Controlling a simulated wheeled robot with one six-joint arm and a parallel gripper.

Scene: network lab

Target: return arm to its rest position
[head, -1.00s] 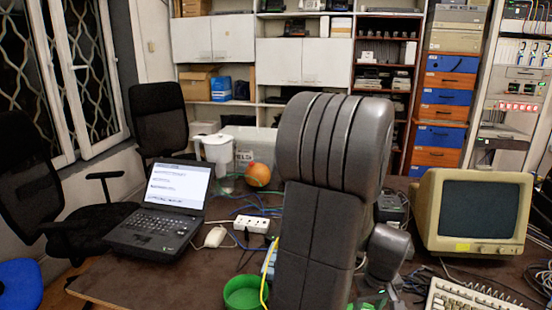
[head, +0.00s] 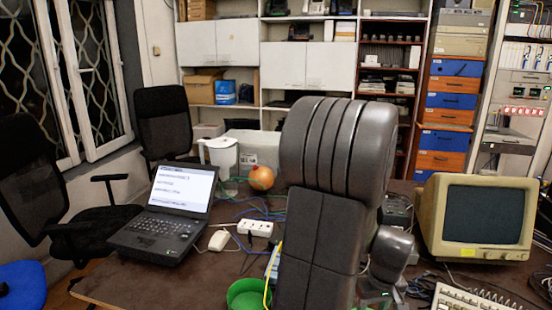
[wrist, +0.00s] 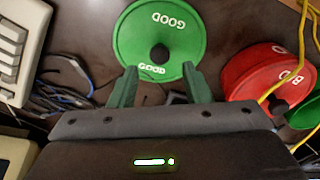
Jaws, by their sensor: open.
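My gripper (wrist: 160,78) shows in the wrist view with its two green fingers spread apart and nothing between them. A green round dish marked GOOD (wrist: 187,35) lies beyond the fingertips, with a small dark round thing (wrist: 160,53) in it. A red round dish marked BAD (wrist: 247,85) is to the right, also with a dark thing in it. In the head view my arm stands large and folded in the middle, and it hides the gripper's fingers. A green bowl (head: 236,297) shows at its lower left.
An open laptop (head: 153,229), a power strip (head: 255,228), a white jug (head: 222,155) and an orange round object (head: 261,177) are left of my arm. A monitor (head: 475,222) and a keyboard (head: 470,298) are close on the right. Yellow cables (wrist: 300,60) cross the red dish.

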